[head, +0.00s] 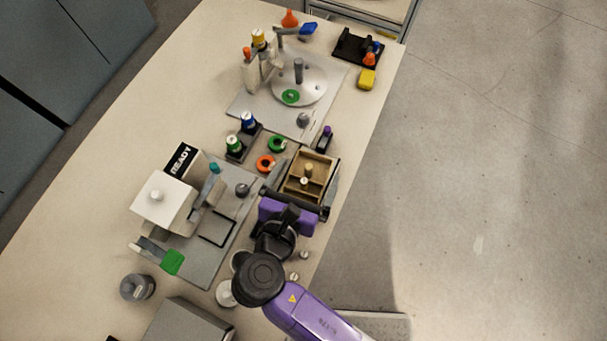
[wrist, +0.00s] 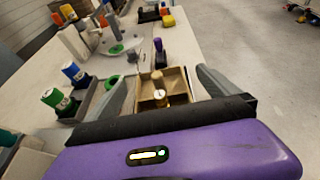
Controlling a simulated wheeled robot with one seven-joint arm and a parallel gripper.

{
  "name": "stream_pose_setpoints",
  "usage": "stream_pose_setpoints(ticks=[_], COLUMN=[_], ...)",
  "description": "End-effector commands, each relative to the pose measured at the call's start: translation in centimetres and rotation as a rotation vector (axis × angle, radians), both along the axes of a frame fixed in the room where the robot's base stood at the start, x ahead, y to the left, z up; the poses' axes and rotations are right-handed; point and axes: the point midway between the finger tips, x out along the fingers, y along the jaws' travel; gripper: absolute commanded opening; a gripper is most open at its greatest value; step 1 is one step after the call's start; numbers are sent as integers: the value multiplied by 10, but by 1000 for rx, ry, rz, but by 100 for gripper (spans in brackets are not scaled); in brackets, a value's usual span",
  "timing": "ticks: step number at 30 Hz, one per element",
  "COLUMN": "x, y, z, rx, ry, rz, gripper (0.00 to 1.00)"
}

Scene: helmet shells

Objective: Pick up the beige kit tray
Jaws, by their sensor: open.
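The beige kit tray (head: 296,183) is a small open box with a divider, on the table near its right edge. Small brass-coloured parts stand inside it. It also shows in the wrist view (wrist: 176,76), between my two grey fingers. My gripper (head: 311,181), with its purple body, is open, with one finger on each side of the tray. I cannot tell whether the fingers touch its walls. The near part of the tray is hidden behind the gripper body in the wrist view.
Left of the tray lie an orange ring (head: 265,164) and a green ring (head: 277,143). A dark holder with a purple top (head: 325,138) stands just beyond it. A grey plate with a white block (head: 162,205) is at left. The table's right edge is close.

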Motion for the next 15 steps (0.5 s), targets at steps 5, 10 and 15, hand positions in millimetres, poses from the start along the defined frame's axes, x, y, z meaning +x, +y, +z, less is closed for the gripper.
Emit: stream_pose_setpoints(ticks=[5, 10, 15], x=[18, 41, 51], y=[-3, -8, -11], z=[-6, -15, -20], rx=[0, 0, 1], ry=[-1, -1, 0], rz=[-1, -1, 0], gripper=[100, 100, 100])
